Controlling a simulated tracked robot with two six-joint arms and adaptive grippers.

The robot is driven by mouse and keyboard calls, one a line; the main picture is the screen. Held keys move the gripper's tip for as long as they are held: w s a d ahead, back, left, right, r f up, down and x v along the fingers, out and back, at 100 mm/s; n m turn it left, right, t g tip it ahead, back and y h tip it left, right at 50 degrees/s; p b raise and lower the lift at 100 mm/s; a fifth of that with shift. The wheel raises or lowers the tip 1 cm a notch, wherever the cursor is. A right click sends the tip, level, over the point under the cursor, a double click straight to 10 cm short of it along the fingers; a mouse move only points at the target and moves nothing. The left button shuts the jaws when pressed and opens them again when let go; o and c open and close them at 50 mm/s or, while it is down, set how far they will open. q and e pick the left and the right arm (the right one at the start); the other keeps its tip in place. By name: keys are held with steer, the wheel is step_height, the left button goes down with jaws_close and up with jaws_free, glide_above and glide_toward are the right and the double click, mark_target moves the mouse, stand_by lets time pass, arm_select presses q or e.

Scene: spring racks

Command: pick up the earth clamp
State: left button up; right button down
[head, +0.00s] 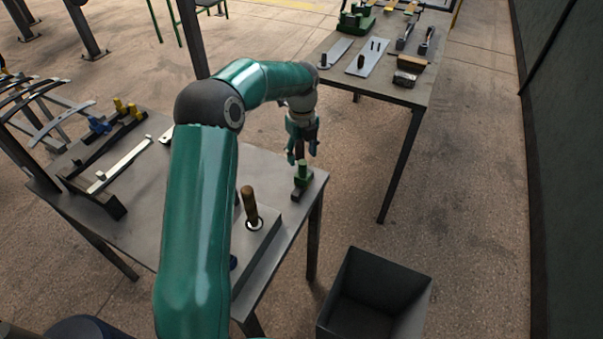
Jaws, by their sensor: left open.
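A small green and dark object (302,178), which looks like the earth clamp, stands near the right corner of the near steel table (268,180). My left gripper (302,152) points down just above it, with its fingers open. A dark upright part shows between the fingers. Whether the fingers touch it is too small to tell. My right gripper is not in view.
A brown-handled upright piece (251,208) stands on a plate on the near table. Flat bars and clamps lie at its left. An open dark bin (375,295) is on the floor. A second table (392,90) holds plates and tools. Concrete floor lies between.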

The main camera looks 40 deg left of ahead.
mark_target(303, 172)
arm_select(q)
steer(key=f, duration=0.2)
steer(key=f+p, duration=0.1)
steer(key=f, duration=0.1)
steer(key=shift+s+d+f, duration=0.1)
steer(key=shift+d+f, duration=0.05)
steer(key=shift+d, duration=0.05)
steer(key=shift+c, duration=0.4)
jaws_close()
